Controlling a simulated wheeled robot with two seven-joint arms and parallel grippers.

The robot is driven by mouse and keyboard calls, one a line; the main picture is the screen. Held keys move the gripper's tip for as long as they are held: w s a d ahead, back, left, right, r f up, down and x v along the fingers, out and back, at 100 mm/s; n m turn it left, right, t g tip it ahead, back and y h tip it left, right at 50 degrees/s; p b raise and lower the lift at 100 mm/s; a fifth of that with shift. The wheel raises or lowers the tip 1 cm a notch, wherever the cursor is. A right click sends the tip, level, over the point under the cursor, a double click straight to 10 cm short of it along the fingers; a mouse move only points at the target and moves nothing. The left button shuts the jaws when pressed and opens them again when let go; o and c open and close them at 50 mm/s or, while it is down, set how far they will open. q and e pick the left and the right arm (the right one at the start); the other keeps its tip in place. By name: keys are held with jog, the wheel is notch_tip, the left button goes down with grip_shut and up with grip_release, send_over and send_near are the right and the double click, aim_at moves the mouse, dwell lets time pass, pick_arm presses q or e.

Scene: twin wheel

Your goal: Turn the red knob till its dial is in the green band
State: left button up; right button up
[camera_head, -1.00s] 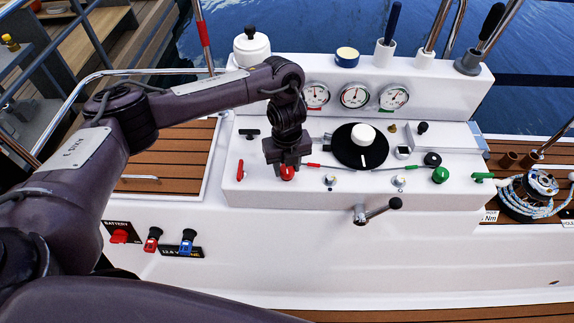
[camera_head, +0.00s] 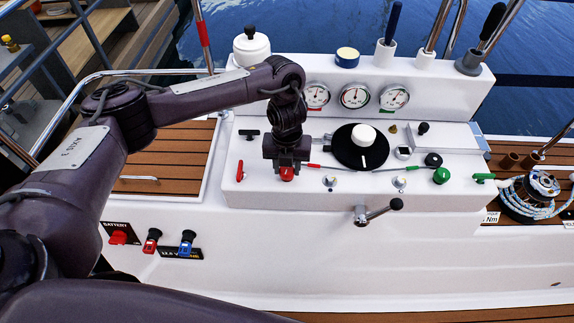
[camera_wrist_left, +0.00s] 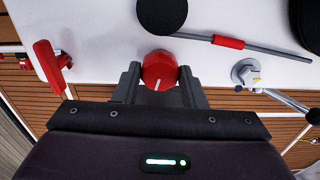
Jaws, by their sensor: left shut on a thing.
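The red knob (camera_head: 287,174) sits on the front left of the white console, mostly hidden under my gripper in the head view. In the left wrist view the red knob (camera_wrist_left: 159,70) shows a white pointer line towards the gripper. My left gripper (camera_head: 287,166) points down and is shut on it, one finger on each side. Three round dials stand on the raised panel behind: left dial (camera_head: 317,96), middle dial (camera_head: 354,96) and right dial (camera_head: 394,97). Their needles and bands are too small to read surely. My right gripper is not in view.
A black disc with a white knob (camera_head: 363,134) lies right of my gripper. A red lever (camera_head: 240,170) stands close on the left. A green knob (camera_head: 441,175) is further right, and a crank handle (camera_head: 378,210) sticks out in front.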

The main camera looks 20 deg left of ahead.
aim_at(287, 169)
pick_arm(q)
jog(key=o, duration=1)
notch_tip(287, 169, up, 8)
jog(key=shift+f+p, duration=0.1)
jog(key=shift+p, duration=1.05)
